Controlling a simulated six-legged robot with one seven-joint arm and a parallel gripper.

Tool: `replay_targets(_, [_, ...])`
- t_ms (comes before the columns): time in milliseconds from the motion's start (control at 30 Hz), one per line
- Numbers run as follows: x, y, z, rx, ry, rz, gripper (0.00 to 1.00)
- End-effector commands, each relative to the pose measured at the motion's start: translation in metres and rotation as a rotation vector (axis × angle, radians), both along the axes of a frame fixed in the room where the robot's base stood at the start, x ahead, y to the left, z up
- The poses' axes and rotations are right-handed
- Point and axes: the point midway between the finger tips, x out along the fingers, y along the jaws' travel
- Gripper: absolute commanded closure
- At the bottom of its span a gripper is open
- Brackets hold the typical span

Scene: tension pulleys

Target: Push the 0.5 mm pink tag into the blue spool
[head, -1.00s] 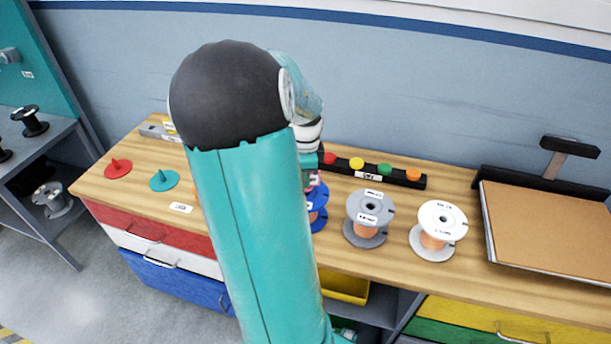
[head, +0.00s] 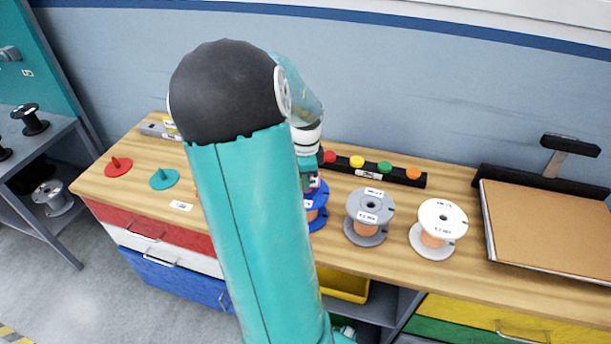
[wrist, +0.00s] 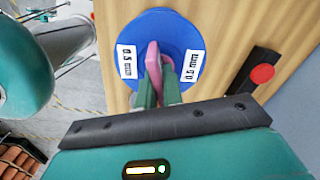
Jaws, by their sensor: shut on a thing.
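The blue spool (wrist: 158,23) stands on the wooden bench, and its top face fills the upper middle of the wrist view. It carries white labels reading 0.5 mm. In the head view the blue spool (head: 320,204) is partly hidden behind my arm. My gripper (wrist: 158,82) is shut on the pink tag (wrist: 153,55), which stands up between the fingers over the spool's face, near its middle. Whether the tag's far end is inside the spool's hole or just above it is hidden. In the head view the fingers are mostly hidden by my arm.
A grey spool (head: 367,232) and a white spool (head: 437,247) stand right of the blue one. A black rail (head: 399,179) with coloured knobs lies behind. Red (head: 118,167) and teal (head: 164,180) discs with pegs lie left. A cork board (head: 553,232) is at the right.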

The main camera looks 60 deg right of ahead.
Motion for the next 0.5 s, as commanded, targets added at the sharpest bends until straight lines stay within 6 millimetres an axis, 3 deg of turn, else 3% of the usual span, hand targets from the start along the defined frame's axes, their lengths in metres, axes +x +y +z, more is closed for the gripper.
replay_targets(500, [-0.0004, 0.0001, -0.0087, 0.000, 0.001, 0.000, 1.00])
